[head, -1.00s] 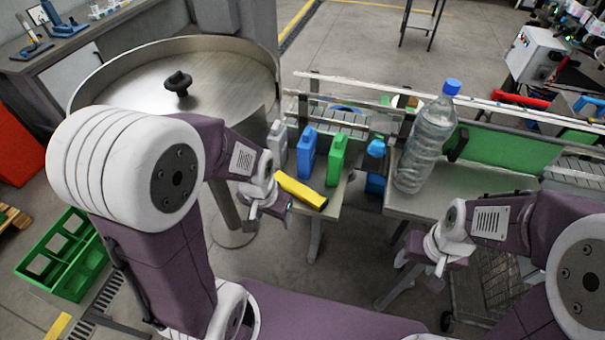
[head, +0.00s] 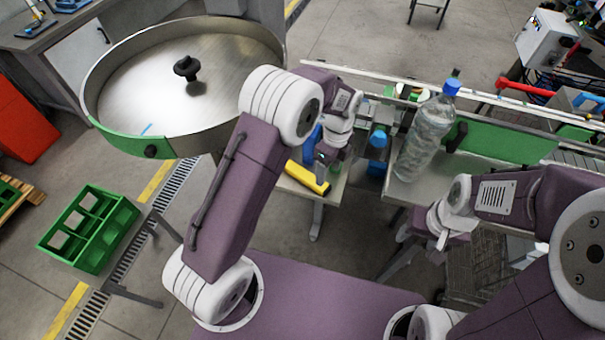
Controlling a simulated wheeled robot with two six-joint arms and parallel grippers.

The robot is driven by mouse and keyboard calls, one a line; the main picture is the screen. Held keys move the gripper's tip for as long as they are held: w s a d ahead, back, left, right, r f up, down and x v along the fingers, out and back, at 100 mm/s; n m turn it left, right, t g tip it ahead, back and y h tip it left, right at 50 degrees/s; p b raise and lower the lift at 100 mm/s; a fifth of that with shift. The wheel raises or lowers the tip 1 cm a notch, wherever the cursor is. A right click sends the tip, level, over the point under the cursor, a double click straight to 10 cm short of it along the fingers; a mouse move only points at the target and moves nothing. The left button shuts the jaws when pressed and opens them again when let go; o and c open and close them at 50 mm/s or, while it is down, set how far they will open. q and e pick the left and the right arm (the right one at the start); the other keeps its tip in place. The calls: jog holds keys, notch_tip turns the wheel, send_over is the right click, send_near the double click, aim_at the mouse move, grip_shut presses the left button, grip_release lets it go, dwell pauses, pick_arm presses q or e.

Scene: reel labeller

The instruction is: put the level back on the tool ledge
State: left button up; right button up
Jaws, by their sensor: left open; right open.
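The level (head: 306,177), a yellow bar with a dark end, lies on the small pale table (head: 333,191) in the middle of the head view. My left gripper (head: 323,172) is open just above and beside the level's right part; whether it touches the level I cannot tell. My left arm hides part of the table and the bottles on it. My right gripper (head: 440,240) is open and empty in front of the right-hand table. I cannot pick out the tool ledge for certain.
A large clear bottle with a blue cap (head: 426,135) stands on the right table (head: 395,190). A blue bottle (head: 313,143) is partly hidden behind my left arm.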

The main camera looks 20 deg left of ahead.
aim_at(325, 188)
pick_arm(q)
jog(key=shift+f, duration=0.95)
jog(key=f+p, duration=0.2)
jog(key=f, duration=0.1)
jog(key=f+p, duration=0.1)
jog(key=shift+s+a+f, duration=0.2)
jog(key=shift+s+f, duration=0.15)
jog(key=shift+s, duration=0.05)
jog(key=shift+f, duration=0.15)
grip_shut()
